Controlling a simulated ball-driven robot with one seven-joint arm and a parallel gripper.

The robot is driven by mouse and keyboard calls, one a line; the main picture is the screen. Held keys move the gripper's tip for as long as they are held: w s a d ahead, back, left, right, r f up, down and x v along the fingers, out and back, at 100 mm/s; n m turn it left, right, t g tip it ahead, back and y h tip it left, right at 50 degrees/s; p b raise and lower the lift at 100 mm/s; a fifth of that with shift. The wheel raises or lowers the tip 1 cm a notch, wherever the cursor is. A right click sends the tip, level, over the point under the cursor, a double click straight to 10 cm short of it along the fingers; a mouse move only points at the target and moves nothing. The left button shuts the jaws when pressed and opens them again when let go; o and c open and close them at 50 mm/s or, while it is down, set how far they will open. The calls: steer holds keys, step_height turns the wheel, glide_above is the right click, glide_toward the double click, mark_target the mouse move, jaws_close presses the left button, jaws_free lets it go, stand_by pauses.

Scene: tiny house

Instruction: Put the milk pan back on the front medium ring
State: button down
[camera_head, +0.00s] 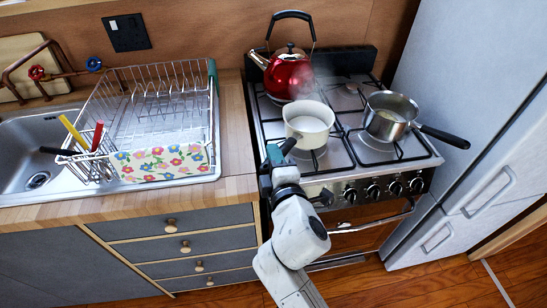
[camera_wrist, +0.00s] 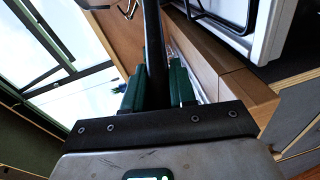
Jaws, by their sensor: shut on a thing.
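The milk pan, a cream-white pan (camera_head: 309,124) with a dark handle, is over the front left ring of the hob (camera_head: 345,160) in the head view, upright. Whether its base touches the pan support or hangs just above it, I cannot tell. The ring beneath it is mostly hidden. My gripper (camera_head: 275,155) is at the front left edge of the hob, shut on the pan's handle. In the wrist view the green fingers (camera_wrist: 157,88) sit on either side of the dark handle (camera_wrist: 153,40). The pan's body is not clear there.
A steel saucepan (camera_head: 389,117) stands on the front right ring, its black handle sticking out right. A red kettle (camera_head: 288,76) is close behind the milk pan, with faint steam nearby. A dish rack (camera_head: 150,100) stands left of the bare worktop strip (camera_head: 235,140). The fridge (camera_head: 470,80) is right.

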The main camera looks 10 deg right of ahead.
steer(key=c, duration=0.9)
jaws_free()
steer(key=shift+o, duration=0.3)
steer(key=shift+f, duration=0.1)
steer(key=s+r, duration=0.2)
steer(key=s, duration=0.9)
steer(key=s+d+f+m+g+h, duration=0.2)
steer(key=s+d+f+m+g, duration=0.25)
steer(key=d+f+m, duration=0.35)
steer(key=s+d+f+m+g+h, duration=0.25)
steer(key=s+d+f+g, duration=0.2)
steer(key=d+f, duration=0.35)
steer(key=s+d+f+m+g+y, duration=0.1)
steer(key=s+d+f+m+g, duration=0.1)
steer(key=s, duration=0.5)
steer(key=s+d+f+m+g+y, duration=0.1)
steer(key=s+f+m+g+y, duration=0.1)
steer(key=s, duration=0.6)
steer(key=f+m+g+b, duration=0.1)
steer(key=m+g, duration=0.1)
steer(key=m, duration=0.1)
steer(key=shift+s+d+g, duration=0.2)
steer(key=shift+d+g, duration=0.1)
steer(key=shift+d, duration=0.05)
